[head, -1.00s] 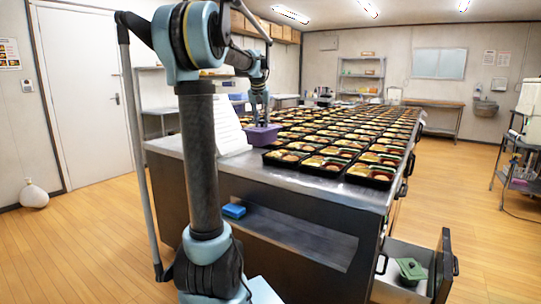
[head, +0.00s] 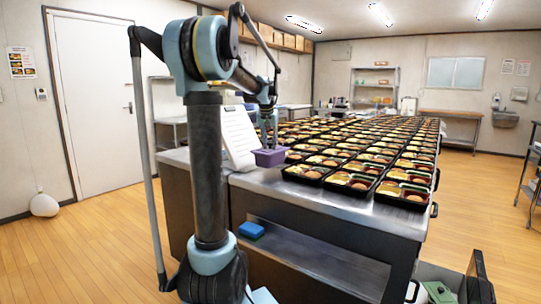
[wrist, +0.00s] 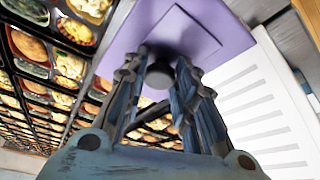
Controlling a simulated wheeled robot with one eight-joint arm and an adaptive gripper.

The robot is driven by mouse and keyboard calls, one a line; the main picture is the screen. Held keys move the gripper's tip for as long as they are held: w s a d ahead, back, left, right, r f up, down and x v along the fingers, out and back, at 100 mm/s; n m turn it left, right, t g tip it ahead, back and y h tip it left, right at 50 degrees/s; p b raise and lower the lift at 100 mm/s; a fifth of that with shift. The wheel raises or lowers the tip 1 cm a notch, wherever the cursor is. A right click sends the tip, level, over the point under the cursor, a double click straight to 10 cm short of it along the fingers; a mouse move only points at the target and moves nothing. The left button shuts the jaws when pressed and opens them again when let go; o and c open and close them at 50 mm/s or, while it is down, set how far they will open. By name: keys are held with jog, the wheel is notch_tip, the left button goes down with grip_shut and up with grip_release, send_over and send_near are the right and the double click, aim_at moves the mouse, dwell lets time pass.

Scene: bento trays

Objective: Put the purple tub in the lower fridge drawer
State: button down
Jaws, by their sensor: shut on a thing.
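The purple tub (head: 269,157) is at the left end of the steel counter, beside the bento trays. My gripper (head: 267,141) is above it, pointing down and shut on it. In the wrist view the fingers (wrist: 160,72) close on the top of the purple tub (wrist: 125,43); the exact contact is partly hidden. I cannot tell whether the tub clears the counter. An open drawer (head: 478,282) sticks out low at the counter's right end, cut off by the bottom edge. A green tub (head: 438,293) is inside it.
Rows of filled bento trays (head: 349,182) cover most of the counter (head: 330,207). A white sloped board (head: 239,136) stands left of the tub. Wooden floor (head: 490,210) is clear on the right.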

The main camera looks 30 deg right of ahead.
aim_at(270, 150)
jog(key=shift+s+f, duration=0.1)
jog(key=shift+f, duration=2.1)
jog(key=c, duration=1.3)
grip_release()
